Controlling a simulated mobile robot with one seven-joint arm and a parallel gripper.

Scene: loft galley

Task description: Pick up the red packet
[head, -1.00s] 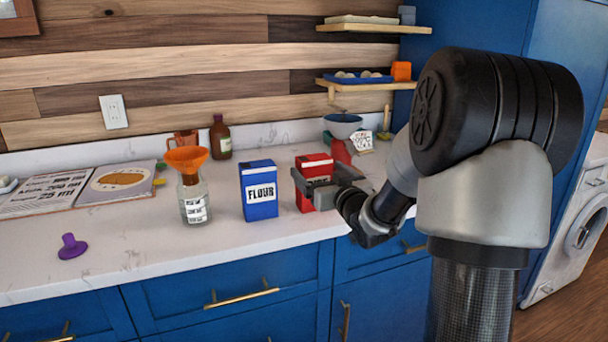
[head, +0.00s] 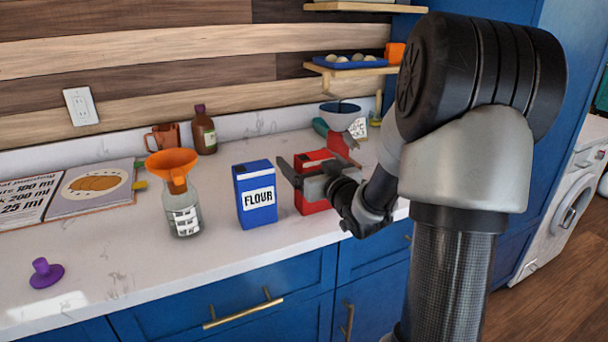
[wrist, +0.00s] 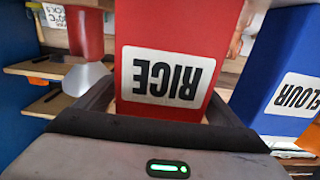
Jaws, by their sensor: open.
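The red packet (head: 314,165) stands upright on the white counter, to the right of the blue flour packet (head: 256,194). In the wrist view the red packet (wrist: 175,50) fills the middle and its label reads RICE, upside down. My gripper (head: 306,178) is open at the front of the red packet, and hides part of it in the head view. In the wrist view the two fingers (wrist: 160,105) lie to either side of the packet's lower part in the picture. I cannot tell whether they touch it.
The flour packet also shows close on the right in the wrist view (wrist: 285,80). A glass bottle with an orange funnel (head: 172,165) stands further left. Behind the red packet is a red item under a bluish bowl (head: 340,114).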

